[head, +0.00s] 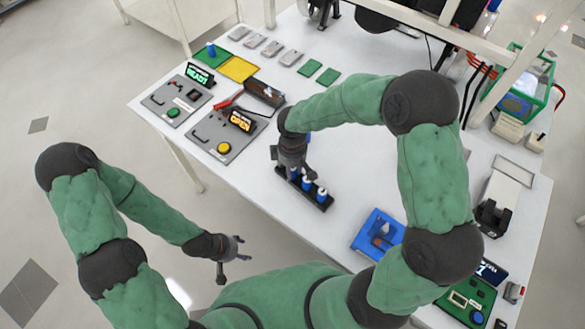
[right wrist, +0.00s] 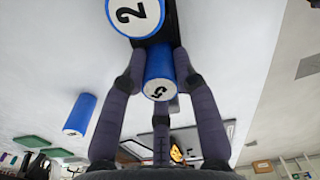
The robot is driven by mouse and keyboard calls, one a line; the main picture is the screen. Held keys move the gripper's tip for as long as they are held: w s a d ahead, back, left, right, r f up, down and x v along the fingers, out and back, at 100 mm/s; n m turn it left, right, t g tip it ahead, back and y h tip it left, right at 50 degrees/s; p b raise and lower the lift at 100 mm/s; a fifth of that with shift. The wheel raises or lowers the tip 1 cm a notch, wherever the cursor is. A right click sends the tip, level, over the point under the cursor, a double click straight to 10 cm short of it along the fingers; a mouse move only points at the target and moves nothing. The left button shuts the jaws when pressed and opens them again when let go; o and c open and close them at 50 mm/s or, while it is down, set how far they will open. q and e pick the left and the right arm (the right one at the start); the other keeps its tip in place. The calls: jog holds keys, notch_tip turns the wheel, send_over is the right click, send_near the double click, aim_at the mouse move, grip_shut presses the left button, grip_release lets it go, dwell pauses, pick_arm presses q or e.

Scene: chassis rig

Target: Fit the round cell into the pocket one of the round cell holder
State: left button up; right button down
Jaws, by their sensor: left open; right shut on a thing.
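The black round cell holder (head: 304,193) stands on the white table in the head view, with blue, white-topped cells along it. My right gripper (head: 293,166) is over its left end. In the right wrist view my right gripper (right wrist: 157,85) is shut on a blue round cell (right wrist: 160,68), whose white end bears a mark like a 5. A cell marked 2 (right wrist: 138,14) is close beside it at the holder. I cannot tell how deep the held cell sits; its lower part is hidden. My left gripper (head: 232,250) is open and empty, off the table's front edge.
Another blue cell (head: 211,49) stands on a green mat at the back left. Two grey control panels (head: 222,138) with lit signs are left of the holder. A blue tray (head: 379,236) is to its right. The table between holder and tray is clear.

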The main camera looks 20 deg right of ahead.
jog(key=shift+r, duration=0.1)
jog(key=c, duration=1.2)
grip_release()
jog(key=shift+f, duration=0.2)
jog(key=shift+r, duration=0.55)
notch_tip(320, 180, up, 11)
jog(key=shift+r+p, duration=0.15)
jog(key=shift+p, duration=1.1)
